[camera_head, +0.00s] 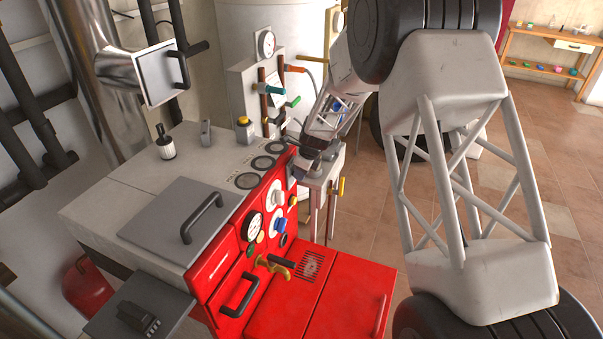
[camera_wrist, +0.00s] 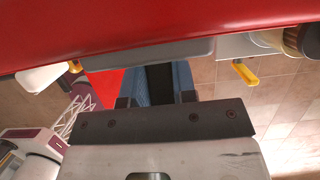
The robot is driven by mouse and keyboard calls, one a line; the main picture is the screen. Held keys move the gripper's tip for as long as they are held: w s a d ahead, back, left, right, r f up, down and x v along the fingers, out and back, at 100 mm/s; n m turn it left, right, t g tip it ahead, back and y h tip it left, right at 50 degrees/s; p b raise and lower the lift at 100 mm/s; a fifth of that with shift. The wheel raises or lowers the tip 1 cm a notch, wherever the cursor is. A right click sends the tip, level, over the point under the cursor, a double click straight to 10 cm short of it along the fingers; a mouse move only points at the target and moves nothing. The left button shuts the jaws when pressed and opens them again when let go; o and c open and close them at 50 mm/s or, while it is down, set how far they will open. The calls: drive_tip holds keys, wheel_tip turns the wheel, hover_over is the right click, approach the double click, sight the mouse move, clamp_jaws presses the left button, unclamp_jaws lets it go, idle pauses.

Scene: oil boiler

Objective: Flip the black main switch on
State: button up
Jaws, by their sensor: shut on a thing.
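The red boiler front (camera_head: 340,290) stands below and left of my arm in the head view. My gripper (camera_head: 297,169) is at the right end of its upper control panel. In the wrist view my gripper (camera_wrist: 160,76) has its two blue fingers close together on either side of a dark piece, which looks like the black main switch (camera_wrist: 158,82). The fingertips reach the grey edge under the red casing. In the head view the wrist hides the switch, so its position cannot be told.
The panel carries a gauge (camera_head: 255,226), blue and white knobs and a brass tap (camera_head: 275,265). A yellow-handled valve (camera_head: 337,187) is close to my gripper and also shows in the wrist view (camera_wrist: 244,72).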

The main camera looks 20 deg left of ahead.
drive_tip(key=shift+a, duration=0.1)
drive_tip(key=o, duration=0.9)
drive_tip(key=shift+r, duration=0.15)
drive_tip(key=shift+v, duration=3.8)
